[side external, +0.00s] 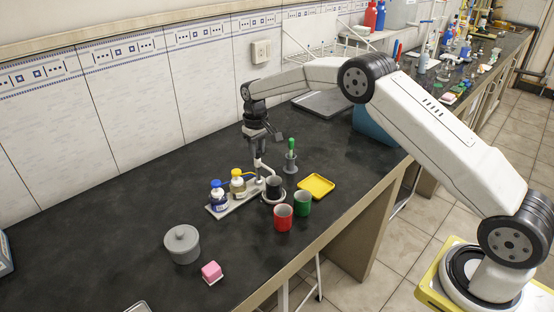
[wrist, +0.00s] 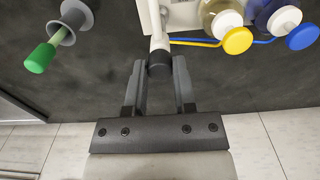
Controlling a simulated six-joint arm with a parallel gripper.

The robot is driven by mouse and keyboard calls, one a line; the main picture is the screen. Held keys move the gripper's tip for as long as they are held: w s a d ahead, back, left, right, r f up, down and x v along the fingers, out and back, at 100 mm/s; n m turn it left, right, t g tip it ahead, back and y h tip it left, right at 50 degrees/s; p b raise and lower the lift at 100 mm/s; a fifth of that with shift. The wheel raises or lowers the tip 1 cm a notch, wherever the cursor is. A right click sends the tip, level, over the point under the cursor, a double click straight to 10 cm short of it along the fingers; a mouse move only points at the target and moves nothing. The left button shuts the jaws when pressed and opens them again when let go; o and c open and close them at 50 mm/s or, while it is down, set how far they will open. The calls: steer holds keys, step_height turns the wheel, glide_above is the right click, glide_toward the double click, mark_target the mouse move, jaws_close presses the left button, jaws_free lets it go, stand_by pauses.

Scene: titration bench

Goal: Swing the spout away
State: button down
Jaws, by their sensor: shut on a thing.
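The spout is a white tube with a dark end (wrist: 157,40), in the wrist view at top centre. The two dark fingers of my gripper (wrist: 159,76) are shut on its dark end. In the side view, my gripper (side external: 259,146) points down at the top of the white stand and spout (side external: 262,170), and its fingers are too small there to tell apart. A dark cup (side external: 274,187) stands on a round pale base just below the spout. Whether the spout's outlet lies over the cup is hidden.
A green-handled tool (side external: 291,145) stands in a grey holder behind.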

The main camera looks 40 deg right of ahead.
steer(key=n, duration=0.5)
steer(key=shift+n, duration=0.4)
steer(key=n, duration=0.6)
stand_by(0.4)
steer(key=c, duration=1.1)
jaws_free()
jaws_close()
